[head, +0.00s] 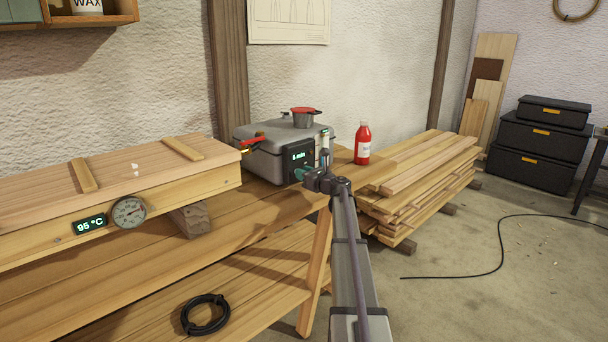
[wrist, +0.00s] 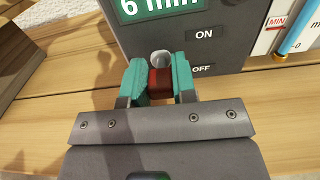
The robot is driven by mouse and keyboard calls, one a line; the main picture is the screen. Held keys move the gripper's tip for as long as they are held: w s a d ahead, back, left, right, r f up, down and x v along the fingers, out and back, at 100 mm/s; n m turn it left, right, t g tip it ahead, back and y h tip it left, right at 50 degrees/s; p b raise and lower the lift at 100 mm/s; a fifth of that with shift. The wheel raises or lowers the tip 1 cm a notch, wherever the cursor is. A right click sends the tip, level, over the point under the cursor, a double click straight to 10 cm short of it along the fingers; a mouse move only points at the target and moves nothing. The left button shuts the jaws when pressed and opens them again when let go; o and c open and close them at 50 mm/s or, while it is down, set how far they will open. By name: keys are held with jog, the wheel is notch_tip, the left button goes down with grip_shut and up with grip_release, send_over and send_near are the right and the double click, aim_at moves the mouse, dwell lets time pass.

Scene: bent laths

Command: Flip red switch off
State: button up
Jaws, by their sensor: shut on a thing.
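The grey boiler box (head: 268,154) stands on the wooden bench, with a dark control panel at its front right corner. The panel (wrist: 218,15) has a lit display reading "6 min" and the labels ON, above, and OFF, below. In the wrist view the red switch (wrist: 159,79) is between the teal fingers of my gripper (wrist: 160,80), with a grey rounded piece just above it. My gripper is shut on the switch. In the head view my gripper (head: 303,174) is at the panel's lower edge.
A level gauge (wrist: 292,35) with a blue column and a MIN mark is right of the panel. A red bottle (head: 362,145) stands behind my arm. A long wooden box (head: 120,205) with a 95 °C display is at left. Stacked boards (head: 420,185) lie at right.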

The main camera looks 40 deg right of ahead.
jog(key=shift+c, duration=0.8)
jog(key=f+t+b, duration=0.1)
jog(key=b, duration=0.2)
jog(key=shift+f, duration=0.3)
jog(key=shift+f+t+b, duration=0.1)
jog(key=shift+t+b, duration=0.4)
jog(key=shift+b, duration=0.4)
jog(key=shift+t+b, duration=0.3)
jog(key=shift+b, duration=0.05)
jog(key=shift+r, duration=0.4)
jog(key=o, duration=0.9)
jog(key=shift+s, duration=0.1)
